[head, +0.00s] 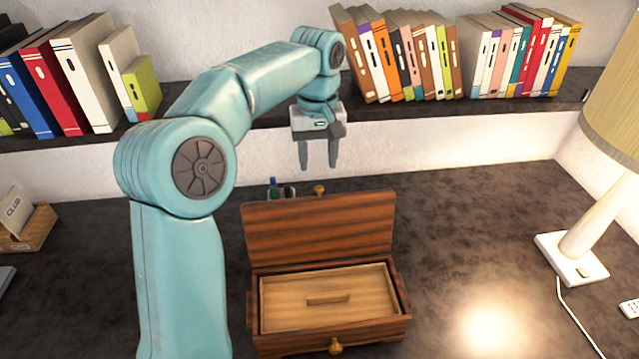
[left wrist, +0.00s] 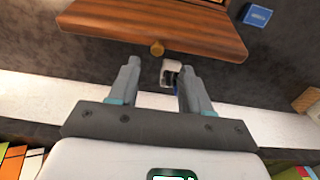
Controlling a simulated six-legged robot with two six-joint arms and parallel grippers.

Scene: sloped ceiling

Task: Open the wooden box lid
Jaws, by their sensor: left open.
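The wooden box (head: 375,335) stands on the dark desk, with a round brass-coloured knob (head: 336,346) on its front. Its reddish-brown lid (head: 320,228) is raised, tilted up at the back edge. A second knob (head: 319,190) is on the lid's top edge. Inside is a lighter wooden panel (head: 290,290) with a bar handle. My left gripper (head: 318,160) is open and empty, fingers pointing down, above and behind the lid knob. In the left wrist view, the lid (left wrist: 150,25) and its knob (left wrist: 157,48) lie just beyond the open fingertips. My right gripper is not seen.
A small holder with pens (head: 282,190) stands behind the lid. A shelf of books (head: 400,55) runs along the wall behind my gripper. A lamp (head: 590,225) stands at right, a small card holder (head: 25,225) at left.

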